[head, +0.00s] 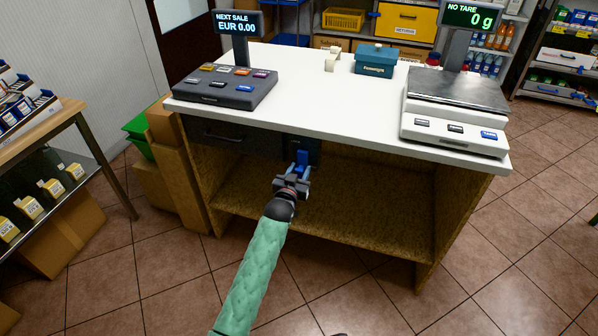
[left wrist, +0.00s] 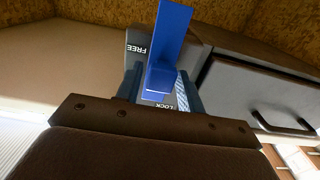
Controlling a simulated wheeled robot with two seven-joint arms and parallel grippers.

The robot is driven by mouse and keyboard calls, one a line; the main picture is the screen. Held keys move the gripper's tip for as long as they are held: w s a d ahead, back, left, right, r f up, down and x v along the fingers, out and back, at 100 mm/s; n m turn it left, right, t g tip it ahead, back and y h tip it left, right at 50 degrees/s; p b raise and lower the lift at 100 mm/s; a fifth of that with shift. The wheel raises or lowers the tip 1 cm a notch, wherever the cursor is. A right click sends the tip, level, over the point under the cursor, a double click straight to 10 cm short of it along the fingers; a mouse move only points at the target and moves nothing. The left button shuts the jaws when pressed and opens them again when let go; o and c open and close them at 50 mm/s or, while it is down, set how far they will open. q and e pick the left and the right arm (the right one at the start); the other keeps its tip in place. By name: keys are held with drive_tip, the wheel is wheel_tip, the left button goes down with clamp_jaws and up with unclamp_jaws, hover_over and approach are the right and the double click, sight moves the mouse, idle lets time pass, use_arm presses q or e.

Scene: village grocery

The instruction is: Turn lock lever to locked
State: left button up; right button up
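The blue lock lever (head: 302,158) sits on a dark lock housing (head: 314,147) under the counter top, right of the drawer. In the left wrist view the lever (left wrist: 172,40) stands out from a plate lettered FREE and LOCK, with LOCK low, near my gripper. I cannot tell for certain which marking the lever points to. My left gripper (head: 291,181) is in front of the housing. In the left wrist view its two fingers (left wrist: 160,92) stand on either side of the lever's lower part, apart, with gaps showing. My right gripper is out of view.
The dark drawer (head: 228,137) with its handle is left of the lock. The white counter (head: 300,93) carries a register keypad (head: 222,88), a teal box (head: 376,60) and a scale (head: 455,100). An open shelf (head: 350,205) lies below. Boxes stand left; floor in front is clear.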

use_arm(q)
clamp_jaws()
